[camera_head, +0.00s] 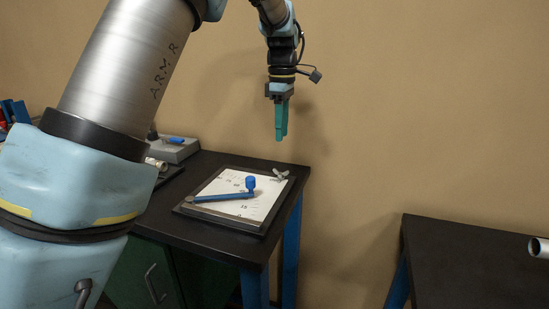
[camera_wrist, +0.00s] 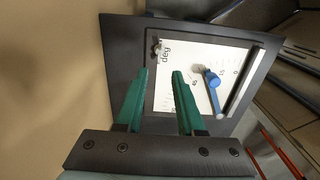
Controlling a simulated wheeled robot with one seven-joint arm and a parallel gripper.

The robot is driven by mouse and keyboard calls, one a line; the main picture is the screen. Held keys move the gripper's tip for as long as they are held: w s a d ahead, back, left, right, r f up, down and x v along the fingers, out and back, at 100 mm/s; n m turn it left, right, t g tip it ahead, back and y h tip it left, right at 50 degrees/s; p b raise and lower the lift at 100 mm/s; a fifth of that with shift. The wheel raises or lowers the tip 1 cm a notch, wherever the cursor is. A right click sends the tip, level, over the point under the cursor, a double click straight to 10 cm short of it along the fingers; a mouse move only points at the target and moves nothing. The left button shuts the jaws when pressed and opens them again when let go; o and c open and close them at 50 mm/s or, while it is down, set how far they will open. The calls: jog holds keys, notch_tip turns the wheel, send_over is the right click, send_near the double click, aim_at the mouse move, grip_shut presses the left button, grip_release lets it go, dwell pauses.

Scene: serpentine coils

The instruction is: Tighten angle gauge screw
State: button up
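The angle gauge (camera_head: 222,187) is a dark-framed board with a white printed dial, lying on the black table. A blue pointer arm (camera_head: 222,197) with an upright blue knob (camera_head: 251,184) lies across the dial; the knob also shows in the wrist view (camera_wrist: 211,79). A grey wing-shaped screw (camera_head: 280,174) sits at the board's far right corner and shows near the top left of the dial in the wrist view (camera_wrist: 156,47). My gripper (camera_head: 280,138) hangs fingers-down above the board's far right side, touching nothing. In the wrist view its green fingers (camera_wrist: 160,75) are apart and empty.
The black table (camera_head: 185,204) stands against the tan wall. A grey block with a blue item (camera_head: 174,146) and a metal cylinder (camera_head: 157,164) lie at its left. A second dark table (camera_head: 470,262) with a metal tube (camera_head: 540,248) is at the right, with a gap between.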

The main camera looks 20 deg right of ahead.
aim_at(281, 173)
notch_tip(281, 173, down, 11)
jog(key=p, duration=0.2)
jog(key=shift+w+r+p, duration=0.1)
jog(key=shift+r+p, duration=0.05)
jog(key=shift+p, duration=0.15)
grip_shut()
dwell(0.4)
